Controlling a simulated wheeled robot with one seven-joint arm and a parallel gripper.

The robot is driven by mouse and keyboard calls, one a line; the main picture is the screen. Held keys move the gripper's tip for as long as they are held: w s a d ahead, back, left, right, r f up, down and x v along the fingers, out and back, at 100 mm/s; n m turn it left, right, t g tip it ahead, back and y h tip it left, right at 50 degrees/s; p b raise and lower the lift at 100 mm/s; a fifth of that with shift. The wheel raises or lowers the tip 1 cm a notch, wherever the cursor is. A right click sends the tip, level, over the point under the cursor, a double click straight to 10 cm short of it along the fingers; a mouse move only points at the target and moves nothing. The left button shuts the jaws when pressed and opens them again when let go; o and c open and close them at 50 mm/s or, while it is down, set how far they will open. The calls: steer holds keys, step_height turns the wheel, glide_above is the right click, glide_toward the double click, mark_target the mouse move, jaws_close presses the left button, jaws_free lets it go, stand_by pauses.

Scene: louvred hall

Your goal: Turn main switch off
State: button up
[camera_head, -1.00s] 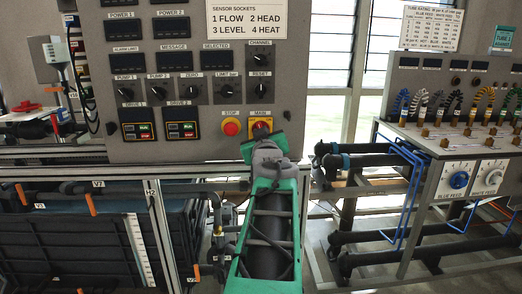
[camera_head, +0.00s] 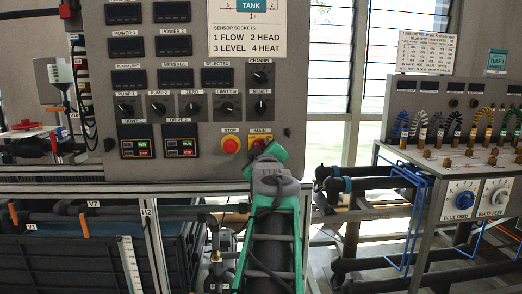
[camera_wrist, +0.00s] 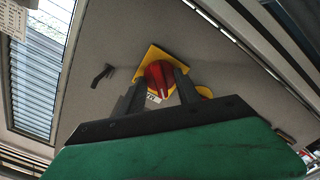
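The main switch is a red rotary knob on a yellow plate (camera_head: 262,135), under the label MAIN at the lower right of the grey control panel. My gripper (camera_head: 263,149) is right at it and hides its lower part in the head view. In the wrist view the red knob (camera_wrist: 158,79) shows between the two dark fingers of my gripper (camera_wrist: 161,84), one on each side. The fingers stand apart; I cannot tell whether they touch the knob. The knob's ridge runs roughly along the line of the fingers.
The red STOP button (camera_head: 231,144) sits just left of the main switch; its yellow base (camera_wrist: 205,91) peeks out behind a finger in the wrist view. Black dials (camera_head: 226,106) lie above. A second bench with blue and white feed knobs (camera_head: 462,200) stands at the right.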

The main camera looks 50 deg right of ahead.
steer(key=b+v, duration=0.4)
steer(key=v, duration=0.3)
steer(key=shift+b, duration=0.4)
